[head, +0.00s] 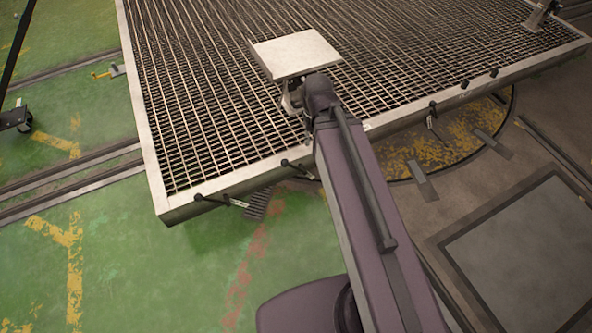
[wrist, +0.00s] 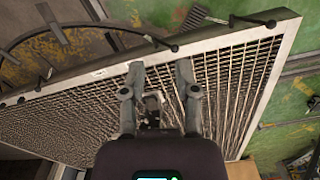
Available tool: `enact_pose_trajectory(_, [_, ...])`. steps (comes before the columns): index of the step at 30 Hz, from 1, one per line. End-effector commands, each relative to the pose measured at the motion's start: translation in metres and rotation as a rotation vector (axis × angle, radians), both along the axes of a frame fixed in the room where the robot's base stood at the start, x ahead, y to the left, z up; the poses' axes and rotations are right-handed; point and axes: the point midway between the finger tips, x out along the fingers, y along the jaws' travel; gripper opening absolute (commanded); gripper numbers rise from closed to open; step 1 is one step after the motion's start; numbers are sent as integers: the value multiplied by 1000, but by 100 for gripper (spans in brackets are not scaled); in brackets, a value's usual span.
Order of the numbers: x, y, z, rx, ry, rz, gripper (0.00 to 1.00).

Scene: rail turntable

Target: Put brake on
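No part is clearly marked as the brake. Several black-knobbed levers line the platform's near edge: one at its left (head: 198,198), one left of my arm (head: 285,163), one to the right (head: 432,105). In the wrist view, a dark lever (wrist: 150,38) and a knob (wrist: 270,24) show along that edge. My gripper (wrist: 159,66) is open, its two grey fingers apart above the grating near the edge. In the head view, my arm mostly hides the gripper.
The grated platform (head: 158,195) has a raised metal rim. A pale square plate (head: 295,53) stands above it beside my wrist. Green floor lies open at left; a curved turntable edge (head: 460,140) is at right.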

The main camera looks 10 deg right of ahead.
Motion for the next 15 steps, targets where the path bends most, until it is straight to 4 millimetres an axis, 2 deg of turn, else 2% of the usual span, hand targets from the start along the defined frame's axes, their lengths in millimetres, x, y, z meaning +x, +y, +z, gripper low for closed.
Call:
enact_pose_trajectory(1, [0,0,0,0,0,0,28])
enact_pose_trajectory(3, [0,0,-1,0,0,-1,7])
enact_pose_trajectory(4, [1,0,-1,0,0,-3,0])
enact_pose_trajectory(10, [8,0,-11,3,-1,-33,0])
enact_pose_trajectory(15, [21,0,-28,8,-3,-94,0])
